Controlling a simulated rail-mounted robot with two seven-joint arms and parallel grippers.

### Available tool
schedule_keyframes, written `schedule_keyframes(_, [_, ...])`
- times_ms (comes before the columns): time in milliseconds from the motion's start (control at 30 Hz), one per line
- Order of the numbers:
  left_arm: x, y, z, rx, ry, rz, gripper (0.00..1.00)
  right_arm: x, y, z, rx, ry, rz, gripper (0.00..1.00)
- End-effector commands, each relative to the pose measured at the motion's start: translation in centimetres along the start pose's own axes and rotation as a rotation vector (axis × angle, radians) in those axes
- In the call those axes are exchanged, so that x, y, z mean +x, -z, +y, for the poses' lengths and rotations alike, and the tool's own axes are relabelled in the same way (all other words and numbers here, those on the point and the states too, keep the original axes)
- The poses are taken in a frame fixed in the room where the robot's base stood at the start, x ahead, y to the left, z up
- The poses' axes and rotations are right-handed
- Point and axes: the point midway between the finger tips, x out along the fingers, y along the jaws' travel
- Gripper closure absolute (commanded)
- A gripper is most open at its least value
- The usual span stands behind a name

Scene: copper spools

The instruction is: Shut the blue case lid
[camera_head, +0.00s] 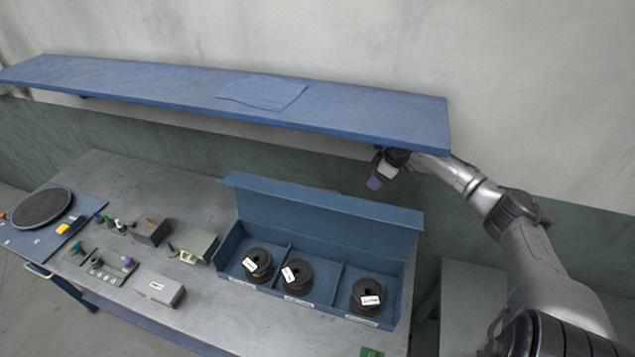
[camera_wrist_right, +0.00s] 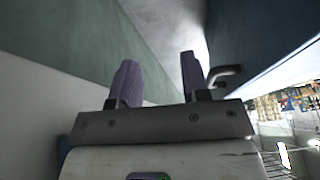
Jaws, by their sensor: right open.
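The blue case (camera_head: 234,243) stands on the grey table with its lid (camera_head: 325,212) open, raised upright along the back edge. Three dark spools with white labels, the left spool (camera_head: 258,265), the middle spool (camera_head: 297,277) and the right spool (camera_head: 367,295), sit in its compartments. My right gripper (camera_head: 376,183) is behind and above the lid, below the shelf's right end, apart from the lid in the picture. In the right wrist view its two purple fingers (camera_wrist_right: 157,75) are spread with nothing between them. My left gripper is not in view.
Small boxes, including a grey box (camera_head: 160,289), and loose parts stand left of the case. A dark round plate (camera_head: 42,208) lies at far left.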

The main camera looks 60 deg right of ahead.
Motion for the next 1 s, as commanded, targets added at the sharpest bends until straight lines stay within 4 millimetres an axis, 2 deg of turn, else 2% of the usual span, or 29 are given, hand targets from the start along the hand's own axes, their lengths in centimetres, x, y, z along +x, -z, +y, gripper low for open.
schedule_keyframes(100, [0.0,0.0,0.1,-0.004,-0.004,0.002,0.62,-0.7,0.8,-1.8,-0.03,0.069,-0.017,0.58])
schedule_keyframes(367, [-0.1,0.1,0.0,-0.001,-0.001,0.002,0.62,-0.7,2.3,-3.3,-0.043,0.109,-0.02,0.58])
schedule_keyframes(1000, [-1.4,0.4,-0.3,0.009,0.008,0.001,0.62,2.5,9.5,-6.7,-0.042,0.109,-0.019,0.58])
